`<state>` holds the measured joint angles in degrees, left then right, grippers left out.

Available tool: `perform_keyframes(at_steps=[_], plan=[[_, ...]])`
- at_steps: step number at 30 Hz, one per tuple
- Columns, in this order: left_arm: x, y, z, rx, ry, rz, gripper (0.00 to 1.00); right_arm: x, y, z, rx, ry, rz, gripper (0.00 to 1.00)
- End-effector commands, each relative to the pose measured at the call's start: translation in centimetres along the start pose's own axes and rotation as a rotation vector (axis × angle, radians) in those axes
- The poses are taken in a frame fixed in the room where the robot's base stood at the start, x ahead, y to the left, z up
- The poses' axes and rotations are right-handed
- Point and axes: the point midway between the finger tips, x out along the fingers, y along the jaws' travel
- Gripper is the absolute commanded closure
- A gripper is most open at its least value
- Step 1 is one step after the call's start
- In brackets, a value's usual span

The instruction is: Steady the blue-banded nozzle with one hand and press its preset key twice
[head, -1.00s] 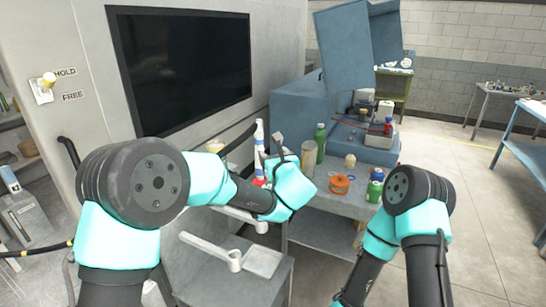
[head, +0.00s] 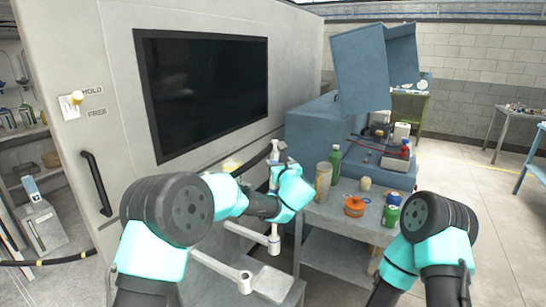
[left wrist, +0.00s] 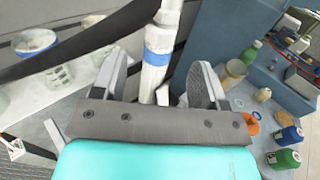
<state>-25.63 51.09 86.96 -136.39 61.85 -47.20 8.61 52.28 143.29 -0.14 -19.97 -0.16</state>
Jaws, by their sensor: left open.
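The blue-banded nozzle (left wrist: 158,50) is a white tube with a blue band, hanging nearly upright in the left wrist view. My left gripper (left wrist: 158,88) is open, with one finger on each side of the nozzle's lower part; I see no clear contact. In the head view, the upper part of the nozzle (head: 275,148) shows behind my left gripper (head: 279,158), and my wrist hides much of it. The preset key cannot be made out. My right arm shows at the right of the head view, but its gripper is out of frame.
A grey bench (head: 330,215) to the right holds a green bottle (head: 335,160), a tan cylinder (head: 323,182), an orange item (head: 354,206) and small cans. A white arm-like bracket (head: 222,267) lies below. A dark hose (left wrist: 70,45) crosses beside my left gripper.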

Motion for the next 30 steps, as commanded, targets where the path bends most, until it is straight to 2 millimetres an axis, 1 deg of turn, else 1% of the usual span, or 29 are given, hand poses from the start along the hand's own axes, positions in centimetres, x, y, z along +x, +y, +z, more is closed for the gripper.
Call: perform_keyframes(at_steps=[1,3,9,15,21,29,30], plan=[[0.9,0.0,0.0,-0.001,0.000,0.001,0.33,0.0,0.0,0.0,0.000,0.000,0.000,0.57],[2.0,0.1,-0.1,-0.002,0.000,0.002,0.33,0.0,0.0,0.0,0.000,0.000,0.000,0.57],[4.9,0.0,0.0,-0.002,0.000,0.002,0.33,0.0,0.0,0.0,0.000,0.000,0.000,0.57],[7.1,0.0,0.0,-0.002,0.000,0.001,0.33,0.0,0.0,0.0,0.000,0.000,0.000,0.57],[8.1,0.0,0.0,-0.001,0.000,0.000,0.33,0.0,0.0,0.0,0.000,0.000,0.000,0.57],[8.1,0.0,0.0,-0.001,0.001,0.000,0.33,0.0,0.0,0.0,0.000,0.000,0.000,0.57],[8.1,0.0,0.0,-0.001,0.001,0.000,0.35,0.0,0.0,0.0,0.000,0.000,0.000,0.57]])
